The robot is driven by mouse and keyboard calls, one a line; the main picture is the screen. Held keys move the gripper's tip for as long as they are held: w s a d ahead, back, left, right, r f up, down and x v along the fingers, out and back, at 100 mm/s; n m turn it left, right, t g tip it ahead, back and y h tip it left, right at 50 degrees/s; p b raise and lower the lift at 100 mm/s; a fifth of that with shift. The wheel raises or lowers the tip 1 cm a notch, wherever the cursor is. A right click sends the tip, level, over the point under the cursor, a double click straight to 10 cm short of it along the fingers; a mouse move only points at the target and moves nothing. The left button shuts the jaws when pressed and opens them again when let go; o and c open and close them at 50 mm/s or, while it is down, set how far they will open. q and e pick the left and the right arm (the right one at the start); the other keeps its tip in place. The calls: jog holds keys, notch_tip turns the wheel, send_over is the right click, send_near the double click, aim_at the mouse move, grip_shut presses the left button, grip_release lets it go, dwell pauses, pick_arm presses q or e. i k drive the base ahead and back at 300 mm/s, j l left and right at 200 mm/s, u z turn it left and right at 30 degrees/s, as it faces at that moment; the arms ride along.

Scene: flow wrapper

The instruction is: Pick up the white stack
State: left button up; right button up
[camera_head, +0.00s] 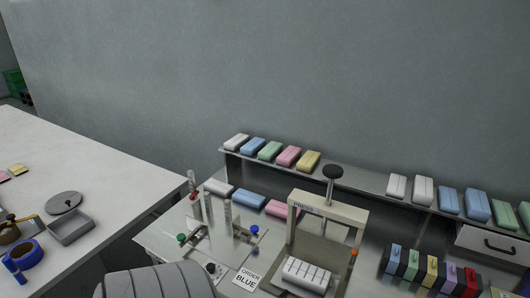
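Several white stacks are in view. One white stack (236,141) lies at the left end of the upper shelf. Another white stack (218,187) lies below it at the left on the lower level. Two more white blocks (397,186) lie side by side on the right part of the shelf. A white block with dark grooves (306,274) lies under the frame of the press (328,208). I cannot tell which one the task means. Neither of my grippers is in view.
Blue, green, pink and yellow stacks share the shelf (360,178). Colored packs (431,272) fill the lower right. A white table (90,170) holds a grey tin and blue tape.

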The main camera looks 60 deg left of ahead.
aim_at(314, 279)
jog(key=u, duration=1.5)
